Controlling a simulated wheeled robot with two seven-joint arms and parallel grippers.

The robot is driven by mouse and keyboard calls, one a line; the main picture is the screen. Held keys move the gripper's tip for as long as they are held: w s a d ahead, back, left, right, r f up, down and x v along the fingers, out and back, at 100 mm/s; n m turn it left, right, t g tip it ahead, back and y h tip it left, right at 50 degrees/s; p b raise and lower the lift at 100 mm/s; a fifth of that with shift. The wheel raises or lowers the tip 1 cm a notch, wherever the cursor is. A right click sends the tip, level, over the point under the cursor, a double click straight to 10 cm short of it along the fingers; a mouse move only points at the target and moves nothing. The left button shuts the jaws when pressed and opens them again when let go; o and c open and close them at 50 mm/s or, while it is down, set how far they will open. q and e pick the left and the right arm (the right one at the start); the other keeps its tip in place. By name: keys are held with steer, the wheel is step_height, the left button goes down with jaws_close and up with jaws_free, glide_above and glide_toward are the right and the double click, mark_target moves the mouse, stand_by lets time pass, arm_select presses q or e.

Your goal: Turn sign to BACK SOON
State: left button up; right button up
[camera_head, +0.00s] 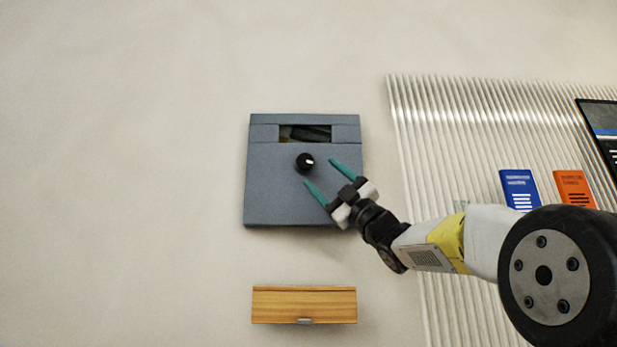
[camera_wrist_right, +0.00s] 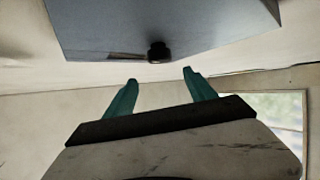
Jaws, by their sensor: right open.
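The sign is a grey-blue box (camera_head: 275,195) on the pale wall, with a dark window slot (camera_head: 311,133) near its top. No wording can be read in the slot. A black round knob (camera_head: 305,162) with a white mark sits below the slot. In the right wrist view the knob (camera_wrist_right: 159,52) stands out from the box face (camera_wrist_right: 160,22), ahead of the fingers. My right gripper (camera_head: 322,175) is open and empty, its teal fingers spread just below and right of the knob, apart from it. It also shows in the right wrist view (camera_wrist_right: 157,90). My left gripper is not in view.
A wooden box (camera_head: 304,306) with a small metal catch is on the wall below the sign. A ribbed pale panel (camera_head: 440,130) at right bears a blue card (camera_head: 519,189), an orange card (camera_head: 574,187) and a dark board (camera_head: 602,125). The wall left of the sign is clear.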

mark_target(307, 164)
steer(key=shift+n+g+h, duration=0.3)
steer(key=shift+h, duration=0.1)
steer(key=x, duration=0.7)
steer(key=shift+w+d, duration=0.25)
steer(key=shift+w, duration=0.15)
steer(key=shift+c, duration=0.3)
steer(key=c, duration=1.3)
